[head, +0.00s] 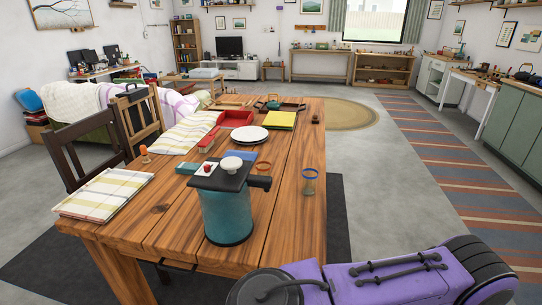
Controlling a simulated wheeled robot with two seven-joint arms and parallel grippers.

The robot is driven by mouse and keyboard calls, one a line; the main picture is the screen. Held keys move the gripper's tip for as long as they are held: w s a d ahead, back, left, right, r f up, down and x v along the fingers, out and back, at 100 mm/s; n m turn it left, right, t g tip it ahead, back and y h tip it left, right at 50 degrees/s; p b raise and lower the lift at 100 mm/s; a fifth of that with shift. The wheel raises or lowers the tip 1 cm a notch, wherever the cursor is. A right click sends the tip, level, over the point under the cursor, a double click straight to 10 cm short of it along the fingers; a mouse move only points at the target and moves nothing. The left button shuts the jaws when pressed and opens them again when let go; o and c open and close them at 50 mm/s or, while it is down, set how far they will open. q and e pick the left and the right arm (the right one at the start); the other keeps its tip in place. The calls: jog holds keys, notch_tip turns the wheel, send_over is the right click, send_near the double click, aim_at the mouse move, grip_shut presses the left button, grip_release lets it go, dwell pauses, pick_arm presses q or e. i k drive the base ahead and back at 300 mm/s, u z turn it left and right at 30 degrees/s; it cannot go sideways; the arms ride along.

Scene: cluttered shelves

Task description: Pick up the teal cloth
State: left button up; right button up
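I cannot make out a thing that is clearly a teal cloth. A flat blue item (240,156) lies on the wooden table behind the teal pot, partly hidden by its dark top. I cannot tell if it is cloth or a book. A folded striped cloth (103,194), white with yellowish and reddish lines, lies at the table's left front corner. A second pale striped cloth (185,136) lies farther back along the left edge. Neither of my grippers shows; a purple arm part of mine fills the lower right.
The teal pot (226,212) with a dark top stands at the front of the table (285,215). A blue-rimmed glass (309,183), a white plate (249,134), a red tray (233,118) and a yellow book (281,120) are also on it. Chairs (86,150) stand left. The floor right is open.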

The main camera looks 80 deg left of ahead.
aim_at(184, 168)
jog(key=k, duration=1.7)
jog(key=u, duration=1.2)
